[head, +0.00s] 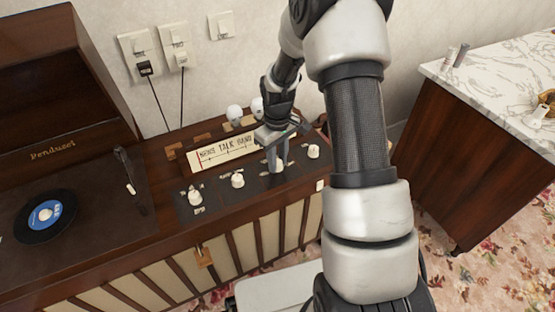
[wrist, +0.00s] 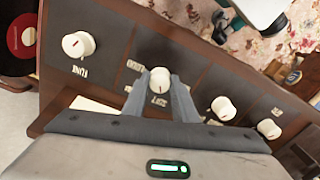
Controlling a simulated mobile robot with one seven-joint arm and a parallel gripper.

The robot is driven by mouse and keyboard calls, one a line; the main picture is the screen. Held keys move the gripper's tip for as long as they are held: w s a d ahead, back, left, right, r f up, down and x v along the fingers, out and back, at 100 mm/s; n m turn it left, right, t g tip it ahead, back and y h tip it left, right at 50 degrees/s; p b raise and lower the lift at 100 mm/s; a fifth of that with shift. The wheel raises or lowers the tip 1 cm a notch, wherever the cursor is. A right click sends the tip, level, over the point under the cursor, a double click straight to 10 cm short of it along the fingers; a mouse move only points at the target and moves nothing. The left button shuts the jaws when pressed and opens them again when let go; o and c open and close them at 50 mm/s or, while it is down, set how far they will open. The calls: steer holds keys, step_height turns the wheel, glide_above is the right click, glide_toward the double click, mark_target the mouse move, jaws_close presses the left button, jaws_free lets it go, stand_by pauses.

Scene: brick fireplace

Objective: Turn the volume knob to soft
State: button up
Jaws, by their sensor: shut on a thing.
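The volume knob (wrist: 160,75) is a round white knob with a red mark, on the dark control panel (head: 219,195) of a wooden radio cabinet. In the wrist view my gripper (wrist: 160,83) has one finger on each side of this knob and is shut on it. Lettering that seems to read "SOFT" shows beside the knob, with another blurred word near it. In the head view my gripper (head: 278,160) reaches down onto the panel from the wall side, and its fingers mostly hide the knob.
Other white knobs stand along the panel: one (head: 313,151) right of my gripper, and two (head: 237,180) (head: 195,198) to its left. A lettered dial (head: 222,154) lies behind them. A turntable with a record (head: 44,216) is at left, a marble-topped counter (head: 490,75) at right.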

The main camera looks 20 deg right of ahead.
mark_target(278, 162)
steer(key=o, duration=1)
steer(key=shift+o, duration=0.2)
steer(key=shift+r, duration=0.1)
step_height(278, 162, up, 17)
steer(key=p, duration=0.3)
steer(key=shift+r+p, duration=0.15)
steer(key=shift+p, duration=0.15)
